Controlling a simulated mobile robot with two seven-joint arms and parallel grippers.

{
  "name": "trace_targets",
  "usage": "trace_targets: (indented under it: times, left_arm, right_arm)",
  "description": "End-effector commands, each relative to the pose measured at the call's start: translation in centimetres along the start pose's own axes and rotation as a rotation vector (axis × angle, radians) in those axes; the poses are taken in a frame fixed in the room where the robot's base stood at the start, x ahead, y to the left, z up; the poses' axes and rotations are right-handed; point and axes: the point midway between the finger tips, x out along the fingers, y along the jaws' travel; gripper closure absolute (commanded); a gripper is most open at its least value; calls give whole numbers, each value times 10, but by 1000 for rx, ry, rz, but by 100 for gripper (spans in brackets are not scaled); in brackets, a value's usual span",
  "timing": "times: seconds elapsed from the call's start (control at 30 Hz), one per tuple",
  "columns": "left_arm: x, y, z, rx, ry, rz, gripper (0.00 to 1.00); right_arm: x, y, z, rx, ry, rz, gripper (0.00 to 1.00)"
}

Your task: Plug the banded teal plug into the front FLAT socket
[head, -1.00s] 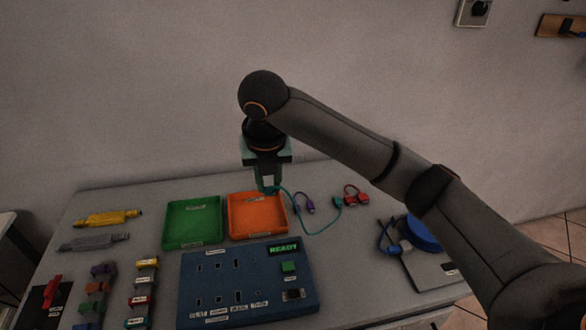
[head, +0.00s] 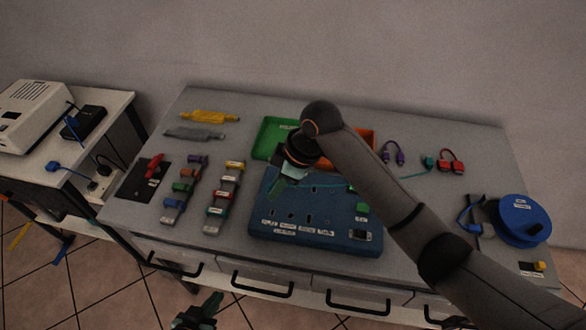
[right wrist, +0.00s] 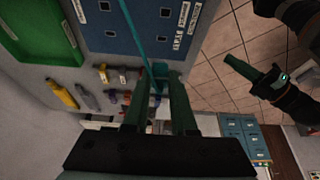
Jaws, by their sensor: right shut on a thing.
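My right gripper (head: 284,184) is over the back left of the blue socket panel (head: 340,236). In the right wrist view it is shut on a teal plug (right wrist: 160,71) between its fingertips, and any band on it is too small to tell. A teal cable (head: 338,188) runs right from the gripper; the other teal end (head: 428,161) lies on the table. The front FLAT socket (head: 272,212) appears to be leftmost in the front row, though its label is blurred. My left gripper (head: 199,314) is low, in front of the table; its jaw opening is unclear.
A green tray (head: 268,132) and an orange tray (head: 366,136) lie behind the panel, partly hidden by my arm. Rows of coloured plugs (head: 222,190) stand to the left. A blue cable reel (head: 524,220) is at the right. Drawer handles line the table front.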

Motion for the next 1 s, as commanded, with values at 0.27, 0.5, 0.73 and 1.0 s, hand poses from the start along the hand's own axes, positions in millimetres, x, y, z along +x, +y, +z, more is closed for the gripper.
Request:
trace_targets:
  times: [0.27, 0.5, 0.73, 1.0]
  left_arm:
    - [0, 0, 0, 0, 0, 0, 100]
    - [0, 0, 0, 0, 0, 0, 100]
    - [0, 0, 0, 0, 0, 0, 100]
    - [0, 0, 0, 0, 0, 0, 100]
  right_arm:
    - [10, -2, 2, 23, 7, 9, 100]
    - [26, -2, 9, 23, 5, 8, 100]
    - [41, -2, 15, 22, 5, 7, 100]
    - [46, -1, 17, 20, 7, 9, 100]
